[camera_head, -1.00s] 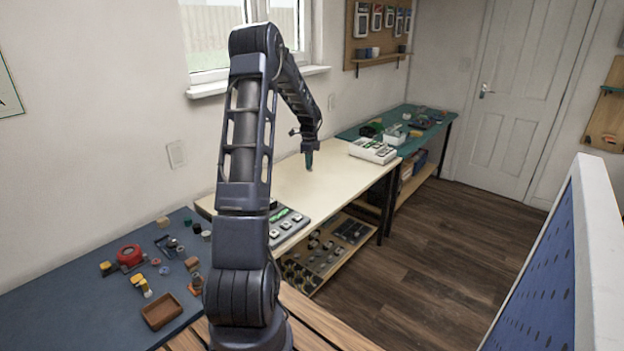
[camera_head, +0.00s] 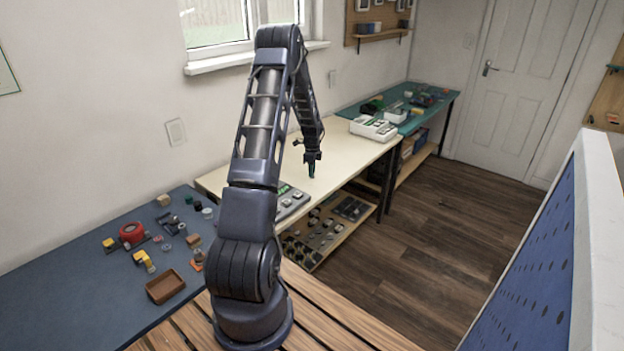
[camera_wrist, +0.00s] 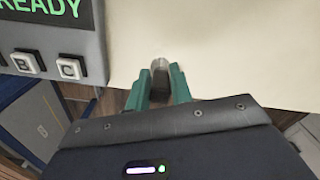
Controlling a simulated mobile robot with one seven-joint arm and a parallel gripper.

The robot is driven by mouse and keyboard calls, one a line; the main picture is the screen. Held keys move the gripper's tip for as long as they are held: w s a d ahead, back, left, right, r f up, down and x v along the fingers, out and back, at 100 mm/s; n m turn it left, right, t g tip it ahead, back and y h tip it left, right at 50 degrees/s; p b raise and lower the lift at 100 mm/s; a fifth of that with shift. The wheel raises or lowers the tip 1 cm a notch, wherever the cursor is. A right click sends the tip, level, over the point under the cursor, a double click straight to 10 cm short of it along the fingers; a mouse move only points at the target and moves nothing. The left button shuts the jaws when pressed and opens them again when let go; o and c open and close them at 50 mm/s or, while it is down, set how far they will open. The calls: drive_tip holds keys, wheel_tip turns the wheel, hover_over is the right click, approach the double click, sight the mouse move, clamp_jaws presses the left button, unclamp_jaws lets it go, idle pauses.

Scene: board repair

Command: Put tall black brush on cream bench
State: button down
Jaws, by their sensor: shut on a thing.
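My gripper (camera_wrist: 159,88) has green fingers that are shut on a small piece with a grey, rounded end and a darker middle, which I take to be the tall black brush (camera_wrist: 159,65). Most of the brush is hidden between the fingers. In the head view my gripper (camera_head: 312,171) points down above the cream bench (camera_head: 345,150), near its front edge. The brush is too small to make out there. The bench top also shows in the wrist view (camera_wrist: 225,50), beyond the fingertips. I cannot tell whether the brush touches it.
A grey button panel (camera_head: 290,203) stands on the bench's left end; its READY screen (camera_wrist: 45,10) shows at the wrist view's left. A blue table (camera_head: 60,300) with small parts is at left. The middle of the bench is clear.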

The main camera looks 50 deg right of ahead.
drive_tip(key=shift+f, duration=2.2)
drive_tip(key=shift+f, duration=0.2)
drive_tip(key=c, duration=1.2)
unclamp_jaws()
drive_tip(key=shift+c, duration=0.2)
drive_tip(key=shift+r, duration=0.1)
wheel_tip(320, 180, up, 12)
drive_tip(key=shift+r, duration=0.15)
